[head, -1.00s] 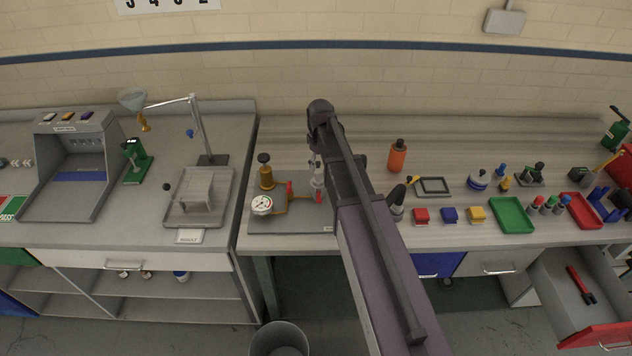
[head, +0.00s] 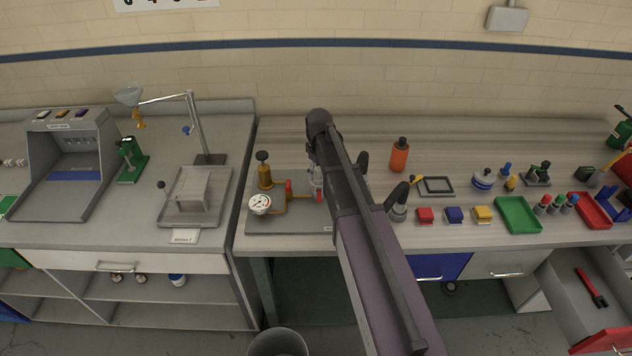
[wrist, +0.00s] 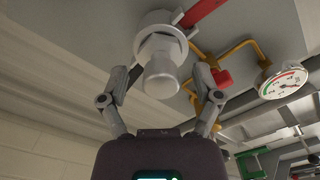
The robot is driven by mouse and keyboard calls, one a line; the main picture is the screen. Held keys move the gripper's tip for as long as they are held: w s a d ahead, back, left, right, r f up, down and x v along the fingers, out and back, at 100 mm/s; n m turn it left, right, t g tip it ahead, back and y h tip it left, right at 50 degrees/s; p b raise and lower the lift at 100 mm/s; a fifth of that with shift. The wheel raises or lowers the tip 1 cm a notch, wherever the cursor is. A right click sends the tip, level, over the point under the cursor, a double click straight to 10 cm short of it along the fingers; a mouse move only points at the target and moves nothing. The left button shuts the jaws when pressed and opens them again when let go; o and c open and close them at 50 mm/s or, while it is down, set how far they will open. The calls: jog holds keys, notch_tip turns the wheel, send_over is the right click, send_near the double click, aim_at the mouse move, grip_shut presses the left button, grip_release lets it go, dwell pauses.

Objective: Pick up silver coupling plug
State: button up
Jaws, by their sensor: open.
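The silver coupling plug (wrist: 161,66) is a pale grey rounded cylinder with a wide collar, in the upper middle of the wrist view. It stands on the gauge board and meets the red-handled fitting. In the head view the silver plug (head: 317,183) is partly hidden by my arm. My gripper (wrist: 167,78) is open, one finger on each side of the plug. Gaps show between the fingers and the plug, so it is not clasped. In the head view my arm largely hides the gripper.
A pressure gauge (head: 260,204) with brass piping stands left of the plug; the gauge (wrist: 283,82) also shows in the wrist view. An orange bottle (head: 399,155) stands to the right. Several coloured blocks and a green tray (head: 517,215) lie farther right.

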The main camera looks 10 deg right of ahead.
dwell(0.4)
grip_shut()
jog(key=shift+r, duration=0.25)
notch_tip(320, 180, up, 2)
jog(key=p, duration=0.2)
jog(key=shift+r+p, duration=0.15)
jog(key=shift+p, duration=0.25)
jog(key=s+d+r+p, duration=0.1)
jog(key=s+d, duration=0.2)
jog(key=s, duration=0.4)
jog(key=s+d+r+p, duration=0.1)
jog(key=s+d, duration=0.2)
jog(key=s, duration=0.4)
jog(key=shift+s+d, duration=0.3)
jog(key=shift+r, duration=0.1)
